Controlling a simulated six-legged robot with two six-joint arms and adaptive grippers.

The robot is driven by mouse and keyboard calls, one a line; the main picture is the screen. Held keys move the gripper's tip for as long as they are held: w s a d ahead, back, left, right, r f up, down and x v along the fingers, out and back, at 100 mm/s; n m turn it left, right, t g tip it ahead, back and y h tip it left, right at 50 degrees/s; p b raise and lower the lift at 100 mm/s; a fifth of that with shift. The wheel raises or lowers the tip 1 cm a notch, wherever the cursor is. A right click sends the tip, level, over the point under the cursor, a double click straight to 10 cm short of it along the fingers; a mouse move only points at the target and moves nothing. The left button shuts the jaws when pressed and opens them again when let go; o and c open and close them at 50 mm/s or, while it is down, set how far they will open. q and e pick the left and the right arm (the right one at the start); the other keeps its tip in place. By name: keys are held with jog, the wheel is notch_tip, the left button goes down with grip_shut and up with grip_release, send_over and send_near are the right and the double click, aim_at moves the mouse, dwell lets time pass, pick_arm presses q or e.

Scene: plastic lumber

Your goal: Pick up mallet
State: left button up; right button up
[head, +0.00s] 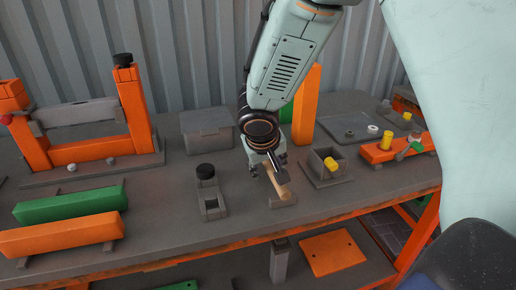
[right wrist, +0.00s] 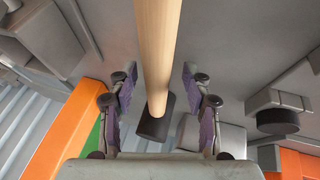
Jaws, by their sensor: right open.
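The mallet has a pale wooden handle (head: 281,188) and stands near the front middle of the bench, by a small grey-tan block (head: 284,203). My right gripper (head: 267,170) is open just above and around the handle, pointing down. In the right wrist view the handle (right wrist: 154,50) runs between the two spread fingers of the gripper (right wrist: 159,80), with gaps on both sides. A dark cylinder-like piece (right wrist: 152,128) shows at the handle's far end; it looks like the mallet's head. My left gripper is not in view.
A grey fixture with a black knob (head: 206,172) stands left of the gripper, and a grey box with a yellow peg (head: 330,164) stands right. An orange upright (head: 306,105) and a lidded grey box (head: 207,130) are behind. The bench's front edge is close.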

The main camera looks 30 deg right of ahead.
jog(key=shift+s+d, duration=0.15)
jog(key=shift+d, duration=0.05)
jog(key=c, duration=0.4)
grip_shut()
